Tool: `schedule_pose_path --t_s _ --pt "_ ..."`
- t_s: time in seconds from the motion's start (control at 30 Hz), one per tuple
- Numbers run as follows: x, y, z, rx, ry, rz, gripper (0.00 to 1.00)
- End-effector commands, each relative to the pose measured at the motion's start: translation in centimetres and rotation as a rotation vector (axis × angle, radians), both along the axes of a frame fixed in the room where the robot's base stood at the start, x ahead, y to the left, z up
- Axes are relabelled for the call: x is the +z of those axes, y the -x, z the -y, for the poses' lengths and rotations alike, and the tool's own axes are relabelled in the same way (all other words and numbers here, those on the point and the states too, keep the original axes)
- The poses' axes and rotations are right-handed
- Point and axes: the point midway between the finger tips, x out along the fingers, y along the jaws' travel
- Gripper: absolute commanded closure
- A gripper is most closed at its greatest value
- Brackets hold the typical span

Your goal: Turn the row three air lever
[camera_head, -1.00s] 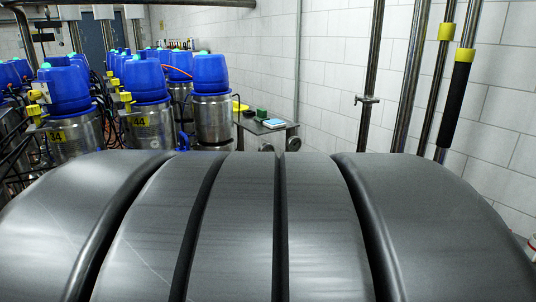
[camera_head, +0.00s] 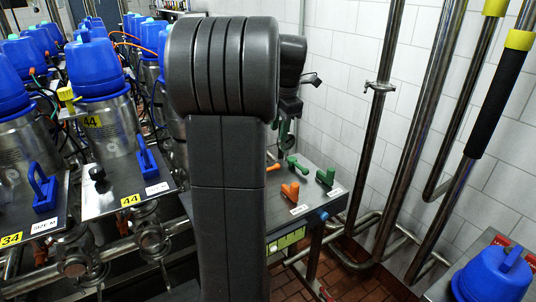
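A grey panel (camera_head: 335,203) to the right of my arm carries levers: two green levers, one (camera_head: 326,177) at the right and one (camera_head: 298,163) further back, and an orange lever (camera_head: 290,190) at the front. Another orange lever (camera_head: 273,168) is partly hidden by my arm. I cannot tell which is the row three air lever; the small labels are unreadable. My arm stands in the middle of the view. Its end, with my gripper (camera_head: 285,128), hangs above the back of this panel, apart from the front levers. The fingers are small and partly hidden.
Blue-capped steel valves (camera_head: 98,68) crowd the left. Plates there bear blue handles (camera_head: 147,160) (camera_head: 42,187) and tags reading 34 and 44. Vertical pipes (camera_head: 372,130) stand by the white wall at right. A blue-topped unit (camera_head: 493,275) is at lower right. Brick floor shows between.

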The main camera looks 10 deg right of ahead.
Motion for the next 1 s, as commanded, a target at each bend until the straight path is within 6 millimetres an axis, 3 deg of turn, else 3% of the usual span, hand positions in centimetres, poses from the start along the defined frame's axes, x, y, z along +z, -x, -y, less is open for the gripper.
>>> schedule_pose_path --t_s 0.17,0.5,0.7,1.0 --pt "-1.7 -0.3 -0.1 0.004 -0.001 -0.002 0.66" --pt "-8.7 -1.6 -0.5 0.003 0.000 -0.004 0.66" --pt "-11.9 -2.2 -0.7 0.003 0.001 -0.003 0.66" --pt "-13.4 -2.6 -0.8 0.003 0.001 0.001 0.66"
